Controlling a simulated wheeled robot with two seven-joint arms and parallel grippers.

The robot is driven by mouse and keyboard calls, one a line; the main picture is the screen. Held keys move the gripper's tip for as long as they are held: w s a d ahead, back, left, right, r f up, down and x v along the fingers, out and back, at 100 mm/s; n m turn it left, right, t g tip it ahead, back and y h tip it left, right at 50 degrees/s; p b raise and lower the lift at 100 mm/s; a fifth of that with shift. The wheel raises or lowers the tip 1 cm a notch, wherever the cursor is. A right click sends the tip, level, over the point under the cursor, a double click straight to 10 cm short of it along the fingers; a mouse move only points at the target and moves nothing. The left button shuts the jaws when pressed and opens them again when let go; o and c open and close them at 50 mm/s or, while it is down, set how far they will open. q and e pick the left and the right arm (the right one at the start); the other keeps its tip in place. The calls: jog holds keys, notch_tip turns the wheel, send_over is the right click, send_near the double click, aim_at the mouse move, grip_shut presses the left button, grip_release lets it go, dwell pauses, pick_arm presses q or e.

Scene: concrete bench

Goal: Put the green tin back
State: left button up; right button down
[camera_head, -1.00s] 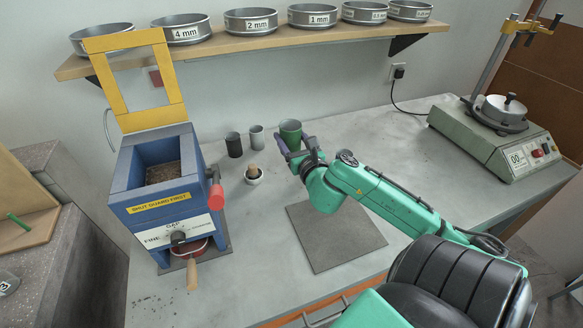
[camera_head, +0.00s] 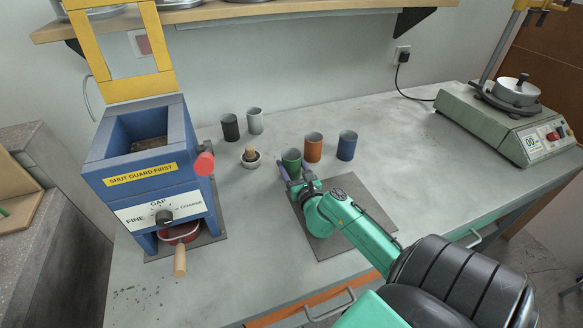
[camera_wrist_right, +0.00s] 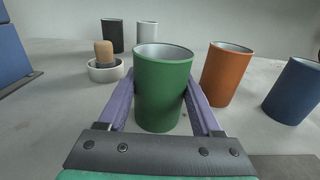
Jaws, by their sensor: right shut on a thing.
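The green tin (camera_head: 291,160) is upright and open-topped. My right gripper (camera_head: 291,180) is shut on it, and in the right wrist view the tin (camera_wrist_right: 162,90) stands between the two purple fingers. The tin is near the back left edge of the dark square mat (camera_head: 325,240); whether its base touches the surface I cannot tell. An orange tin (camera_head: 313,148) stands just to its right, with a narrow gap in the wrist view, and a blue tin (camera_head: 347,146) farther right. A black tin (camera_head: 230,128) and a grey tin (camera_head: 255,121) stand behind left. My left gripper is not in view.
A small white mortar with a pestle (camera_head: 250,156) stands close left of the green tin. The blue mill (camera_head: 155,170) with a raised yellow guard is at left. A green-grey shaker (camera_head: 510,130) stands at right. The bench behind the tins is clear.

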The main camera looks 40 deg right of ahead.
jog(key=shift+c, duration=0.3)
grip_release()
jog(key=shift+s, duration=0.1)
jog(key=b+v, duration=0.1)
jog(key=v, duration=1.1)
jog(key=shift+r, duration=0.15)
